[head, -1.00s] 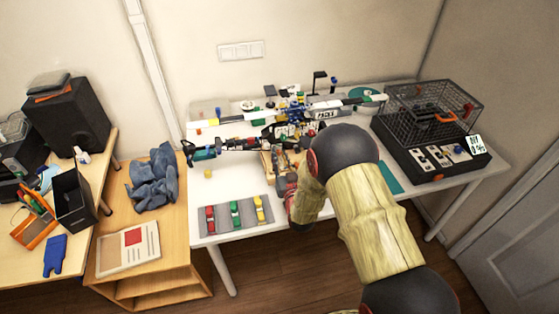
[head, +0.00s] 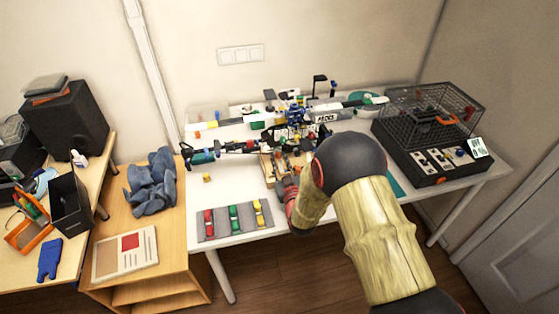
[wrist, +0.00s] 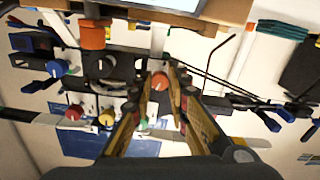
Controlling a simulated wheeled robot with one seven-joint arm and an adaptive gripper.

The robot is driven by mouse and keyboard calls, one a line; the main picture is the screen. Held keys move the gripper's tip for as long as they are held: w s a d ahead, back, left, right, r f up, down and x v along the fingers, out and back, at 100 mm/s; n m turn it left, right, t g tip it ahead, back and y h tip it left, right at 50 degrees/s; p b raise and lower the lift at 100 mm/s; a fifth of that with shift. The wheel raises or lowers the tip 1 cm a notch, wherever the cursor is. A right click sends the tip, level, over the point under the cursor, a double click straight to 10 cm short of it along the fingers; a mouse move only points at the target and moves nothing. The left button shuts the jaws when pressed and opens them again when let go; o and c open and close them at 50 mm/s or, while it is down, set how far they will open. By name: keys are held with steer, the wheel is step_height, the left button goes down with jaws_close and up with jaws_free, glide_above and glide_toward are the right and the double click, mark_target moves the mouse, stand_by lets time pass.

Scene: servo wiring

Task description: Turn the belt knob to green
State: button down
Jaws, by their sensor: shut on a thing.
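My gripper (wrist: 158,78) reaches into a panel of knobs in the wrist view. Its two yellowish fingers stand on either side of an orange-red knob (wrist: 160,82) with a pale pointer mark, and are shut on it. I cannot read a belt label or a green mark beside it. Other knobs are on the same panel: a blue one (wrist: 57,68), a grey dial (wrist: 104,66), a red one (wrist: 74,112) and a yellow one (wrist: 106,118). In the head view my forearm hides most of the gripper and the knob.
An orange cylinder (wrist: 94,35) stands close to the left finger in the wrist view. Thin dark rods lie to the right. In the head view, a wire cage (head: 435,110) stands on the right of the white table, and a grey tray (head: 234,220) holds coloured pieces at its front.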

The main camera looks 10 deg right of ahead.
steer(key=c, duration=1.7)
jaws_free()
steer(key=shift+s, duration=0.1)
steer(key=s, duration=1.1)
steer(key=shift+s, duration=0.4)
